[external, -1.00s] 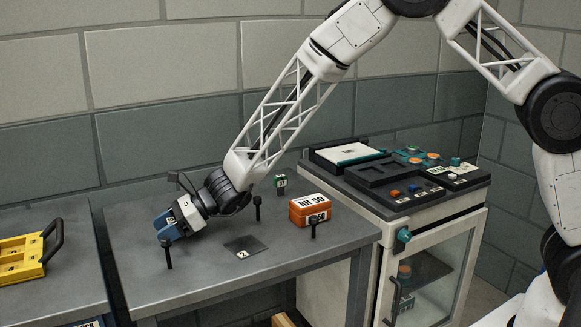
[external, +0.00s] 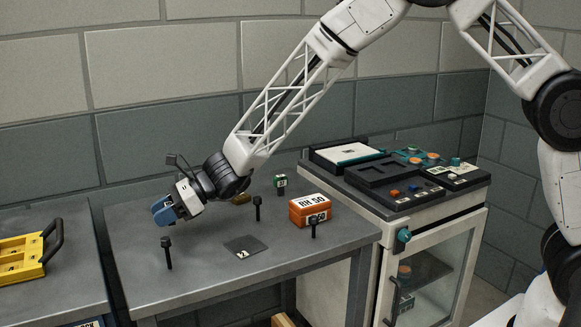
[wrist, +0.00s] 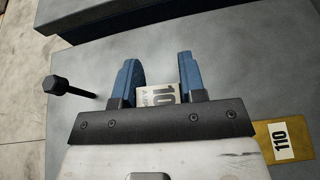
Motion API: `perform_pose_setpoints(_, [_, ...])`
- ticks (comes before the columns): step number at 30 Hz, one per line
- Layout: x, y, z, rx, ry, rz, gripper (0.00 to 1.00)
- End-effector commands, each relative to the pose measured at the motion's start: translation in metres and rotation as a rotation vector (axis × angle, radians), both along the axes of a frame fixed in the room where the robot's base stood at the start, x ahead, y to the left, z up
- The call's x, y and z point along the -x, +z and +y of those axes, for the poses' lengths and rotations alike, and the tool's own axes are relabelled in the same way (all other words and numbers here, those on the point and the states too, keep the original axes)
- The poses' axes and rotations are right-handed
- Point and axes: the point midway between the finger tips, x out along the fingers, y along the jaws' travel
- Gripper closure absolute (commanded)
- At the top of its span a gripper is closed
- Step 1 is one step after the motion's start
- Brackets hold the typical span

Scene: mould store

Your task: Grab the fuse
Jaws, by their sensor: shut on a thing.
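My gripper (external: 163,212) has blue fingers and is above the left part of the grey bench (external: 210,275). In the wrist view my gripper (wrist: 160,75) is shut on a small pale block marked "10" and "AMP", which I take to be the fuse (wrist: 157,95). Only its labelled end shows between the fingers. The rest is hidden by the gripper body. In the external view the fingers hide most or all of the fuse.
Black posts stand on the bench, one (external: 167,252) close below my gripper. A brass-yellow piece (wrist: 284,140) labelled "110" lies to the right. A yellow handled object (external: 22,258) is at left.

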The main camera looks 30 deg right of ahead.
Motion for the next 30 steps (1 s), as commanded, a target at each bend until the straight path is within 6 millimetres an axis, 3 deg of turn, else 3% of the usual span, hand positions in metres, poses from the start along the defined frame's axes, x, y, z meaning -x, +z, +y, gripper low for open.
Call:
perform_pose_setpoints(6, [0.000,0.034,0.000,-0.001,0.001,-0.002,0.85])
perform_pose_setpoints(12, [0.000,0.053,0.000,-0.001,0.000,-0.001,0.85])
perform_pose_setpoints(30, [0.000,0.058,0.000,0.000,0.000,0.000,0.85])
